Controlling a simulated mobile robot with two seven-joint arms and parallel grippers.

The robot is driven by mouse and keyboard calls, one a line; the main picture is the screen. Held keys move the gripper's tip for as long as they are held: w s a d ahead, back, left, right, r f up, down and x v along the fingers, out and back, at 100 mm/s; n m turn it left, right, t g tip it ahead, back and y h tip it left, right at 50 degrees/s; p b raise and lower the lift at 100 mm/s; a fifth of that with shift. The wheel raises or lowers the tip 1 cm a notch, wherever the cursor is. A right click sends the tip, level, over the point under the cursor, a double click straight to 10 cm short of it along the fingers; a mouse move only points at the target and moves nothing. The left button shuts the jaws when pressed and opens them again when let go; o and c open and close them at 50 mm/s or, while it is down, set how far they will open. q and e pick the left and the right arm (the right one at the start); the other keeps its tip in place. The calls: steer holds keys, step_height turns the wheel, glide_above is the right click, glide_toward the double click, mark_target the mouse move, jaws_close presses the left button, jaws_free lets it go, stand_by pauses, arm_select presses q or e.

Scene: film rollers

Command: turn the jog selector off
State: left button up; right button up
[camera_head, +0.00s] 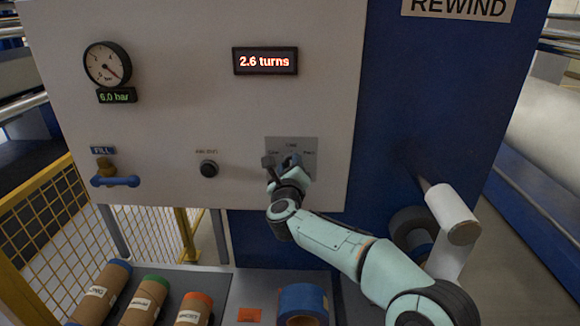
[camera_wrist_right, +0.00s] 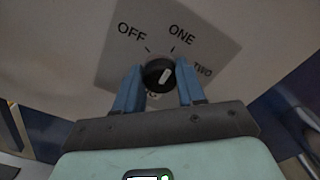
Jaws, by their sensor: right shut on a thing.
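The jog selector (camera_wrist_right: 159,75) is a round black knob with a white pointer line, on a grey plate (camera_wrist_right: 205,28) marked OFF, ONE and TWO. The pointer tilts up and to the right, nearer ONE than OFF. My right gripper (camera_wrist_right: 158,88) has its two blue fingers on either side of the knob and is shut on it. In the head view the right gripper (camera_head: 283,164) is at the grey plate (camera_head: 308,146) on the white panel and hides the knob. My left gripper is not in view.
The white panel (camera_head: 190,50) carries a gauge (camera_head: 107,64), a "2.6 turns" display (camera_head: 265,61), a black knob (camera_head: 209,169) and a blue-handled FILL valve (camera_head: 115,181). Below are several rolls, one blue (camera_head: 303,302). A white roller (camera_head: 453,213) sticks out at right. A yellow fence (camera_head: 40,240) stands left.

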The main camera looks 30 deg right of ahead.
steer(key=n+p, duration=0.1)
steer(key=n, duration=0.4)
steer(key=shift+a+n, duration=0.1)
steer(key=shift+n, duration=0.2)
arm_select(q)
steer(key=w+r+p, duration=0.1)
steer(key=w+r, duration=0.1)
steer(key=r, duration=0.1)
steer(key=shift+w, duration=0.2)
arm_select(e)
steer(key=n, duration=0.5)
steer(key=shift+f+n, duration=0.1)
steer(key=shift+n, duration=0.6)
steer(key=o, duration=1.1)
steer(key=shift+c, duration=0.2)
steer(key=shift+f, duration=0.1)
